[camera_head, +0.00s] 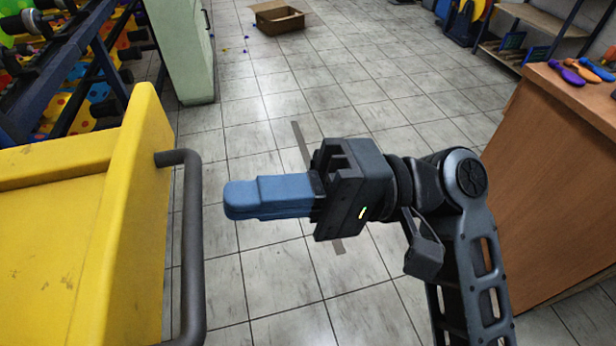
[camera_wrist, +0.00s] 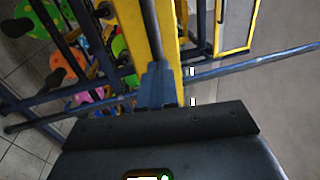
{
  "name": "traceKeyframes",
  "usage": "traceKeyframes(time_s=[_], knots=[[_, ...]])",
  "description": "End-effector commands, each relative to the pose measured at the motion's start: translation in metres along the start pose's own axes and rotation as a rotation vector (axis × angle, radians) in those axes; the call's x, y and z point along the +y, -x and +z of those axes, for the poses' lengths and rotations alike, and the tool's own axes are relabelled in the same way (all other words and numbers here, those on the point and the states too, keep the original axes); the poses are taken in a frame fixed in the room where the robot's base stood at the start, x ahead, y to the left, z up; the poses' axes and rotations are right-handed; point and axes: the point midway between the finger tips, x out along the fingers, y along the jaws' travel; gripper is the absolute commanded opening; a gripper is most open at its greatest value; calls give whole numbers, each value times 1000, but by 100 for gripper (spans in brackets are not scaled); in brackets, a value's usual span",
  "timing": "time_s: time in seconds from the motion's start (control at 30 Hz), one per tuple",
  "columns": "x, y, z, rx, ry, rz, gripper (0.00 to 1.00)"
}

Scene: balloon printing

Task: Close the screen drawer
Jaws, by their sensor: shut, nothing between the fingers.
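The yellow screen drawer (camera_head: 140,170) stands at the left of the head view, with only part of it in the frame. A dark grey bar handle (camera_head: 192,240) is fixed to its right-hand face. My gripper (camera_head: 230,200) has blue fingers pressed together, with nothing between them. The fingers point left toward the handle, and a small gap shows between them in the head view. In the wrist view my shut fingers (camera_wrist: 158,85) lie in front of a yellow upright part (camera_wrist: 168,35) with a dark bar. I cannot tell there whether they touch.
A brown cabinet (camera_head: 560,180) with colored items on top stands at the right. A pale green cabinet (camera_head: 183,50) and a dark rack (camera_head: 90,60) with colored parts are at the back left. An open cardboard box (camera_head: 279,18) lies far back.

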Motion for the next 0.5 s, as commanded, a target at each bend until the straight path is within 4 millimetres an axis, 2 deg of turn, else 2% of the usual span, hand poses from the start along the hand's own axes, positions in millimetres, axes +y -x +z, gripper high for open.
traceKeyframes(time_s=[0.2, 0.5], knots=[[0, -14, 0, -1, 0, 1, 0], [0, -15, 0, 0, 1, 0, 0]])
